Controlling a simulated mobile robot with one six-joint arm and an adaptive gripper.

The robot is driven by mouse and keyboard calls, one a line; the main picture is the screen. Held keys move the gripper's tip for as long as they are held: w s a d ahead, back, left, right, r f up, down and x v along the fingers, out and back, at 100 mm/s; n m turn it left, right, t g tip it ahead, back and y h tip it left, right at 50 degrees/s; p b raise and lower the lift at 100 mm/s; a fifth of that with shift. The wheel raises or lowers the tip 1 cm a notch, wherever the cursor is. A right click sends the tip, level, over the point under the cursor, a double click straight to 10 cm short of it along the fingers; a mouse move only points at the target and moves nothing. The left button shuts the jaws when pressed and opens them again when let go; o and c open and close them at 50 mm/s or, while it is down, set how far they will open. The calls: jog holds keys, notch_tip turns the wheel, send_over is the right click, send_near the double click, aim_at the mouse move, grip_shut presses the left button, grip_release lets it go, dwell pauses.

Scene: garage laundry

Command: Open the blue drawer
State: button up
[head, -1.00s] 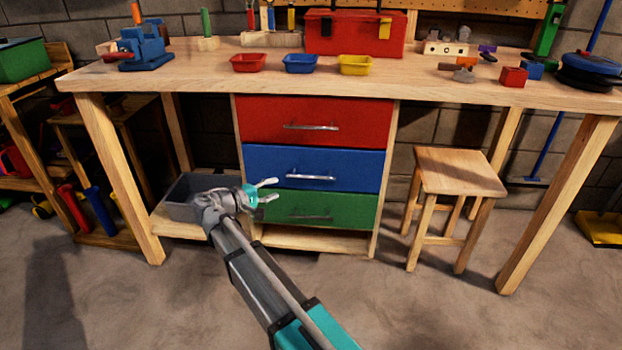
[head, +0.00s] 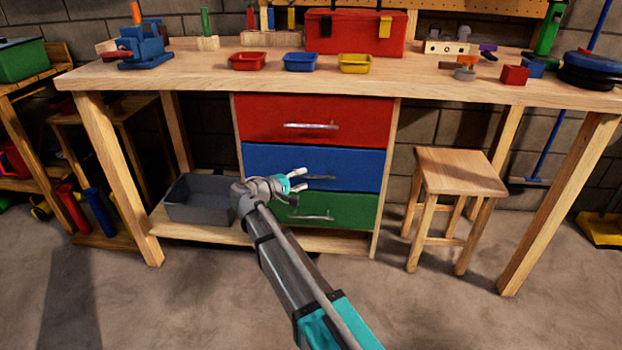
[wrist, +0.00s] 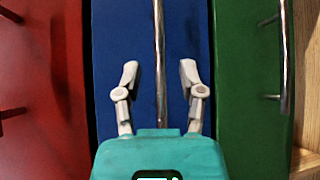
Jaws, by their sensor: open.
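The blue drawer (head: 350,170) is the middle of three stacked drawers under the workbench and looks shut. Its metal bar handle (head: 320,177) shows just to the right of my gripper (head: 303,178) in the head view. In the wrist view the blue drawer (wrist: 190,35) fills the middle, and its handle (wrist: 160,60) runs upright in the picture between the two fingers of my gripper (wrist: 160,75). The fingers are open, one on each side of the handle, with gaps on both sides. I cannot tell how far the fingertips reach past the bar.
The red drawer (head: 280,112) is above and the green drawer (head: 350,212) is below, both with bar handles. A grey bin (head: 195,205) stands on the low shelf at left. A wooden stool (head: 460,172) stands at right. The floor in front is clear.

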aim_at(308, 177)
jog(key=shift+x, duration=1.8)
grip_shut()
